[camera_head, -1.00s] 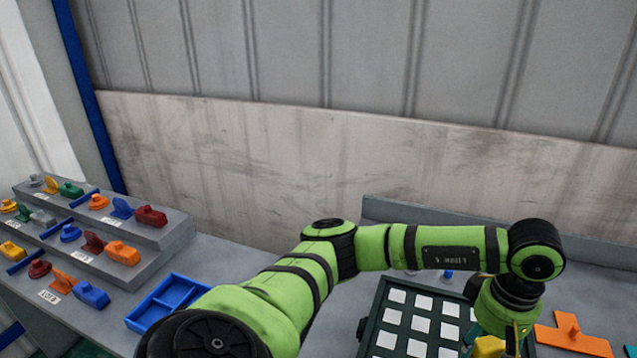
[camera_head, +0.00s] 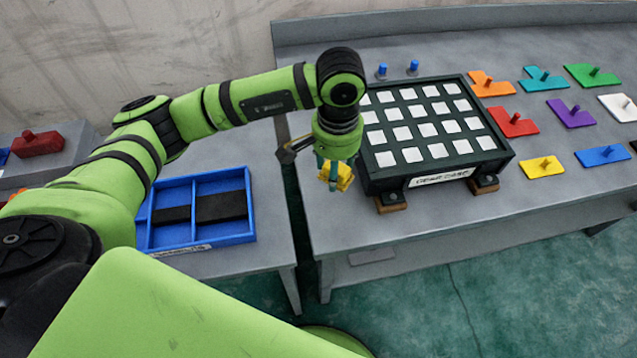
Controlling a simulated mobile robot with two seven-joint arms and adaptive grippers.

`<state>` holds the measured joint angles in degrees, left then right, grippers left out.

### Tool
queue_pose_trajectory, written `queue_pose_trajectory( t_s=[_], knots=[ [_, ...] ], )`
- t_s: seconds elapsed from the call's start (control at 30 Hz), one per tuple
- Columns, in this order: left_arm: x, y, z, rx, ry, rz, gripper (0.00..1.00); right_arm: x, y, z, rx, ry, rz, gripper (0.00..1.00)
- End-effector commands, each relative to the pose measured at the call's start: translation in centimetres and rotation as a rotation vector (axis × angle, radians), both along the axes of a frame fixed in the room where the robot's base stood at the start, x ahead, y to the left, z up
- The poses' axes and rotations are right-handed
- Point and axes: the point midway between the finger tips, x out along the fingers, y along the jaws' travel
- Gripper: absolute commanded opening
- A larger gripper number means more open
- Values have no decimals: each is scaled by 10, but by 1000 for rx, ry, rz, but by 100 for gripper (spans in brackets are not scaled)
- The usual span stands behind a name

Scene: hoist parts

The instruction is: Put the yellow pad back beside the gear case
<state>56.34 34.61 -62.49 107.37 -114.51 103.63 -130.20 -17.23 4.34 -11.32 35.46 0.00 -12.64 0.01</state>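My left gripper (camera_head: 335,172) comes in from the left and points down, with its fingers around a yellow pad (camera_head: 343,177). It appears shut on the pad and holds it in the air by the front left corner of the gear case. The fingers hide part of the pad. The gear case (camera_head: 441,182) is a dark box with rows of white squares on top and a label on its front. It stands on the right table with small black and brown feet (camera_head: 391,204) under its front corners. My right gripper is not in view.
Coloured flat plates with knobs, including a yellow one (camera_head: 542,168) and a red one (camera_head: 511,122), lie right of the case. Two blue pegs (camera_head: 382,71) stand behind it. A blue divided tray (camera_head: 208,242) is on the left table. A gap separates the tables.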

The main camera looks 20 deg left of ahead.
Motion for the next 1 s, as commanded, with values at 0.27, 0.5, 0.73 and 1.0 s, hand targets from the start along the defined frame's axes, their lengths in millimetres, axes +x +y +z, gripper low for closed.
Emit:
queue_pose_trajectory(
  t_s=[0.27,0.5,0.73,1.0],
  knots=[
    [-1,0,-40,-1,2,3,20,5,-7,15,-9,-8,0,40],
    [-1,0,-66,-1,5,5,20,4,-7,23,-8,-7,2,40],
    [0,0,-81,0,-1,3,20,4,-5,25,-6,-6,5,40],
    [0,0,-85,0,-1,4,20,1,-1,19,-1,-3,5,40]
  ],
)
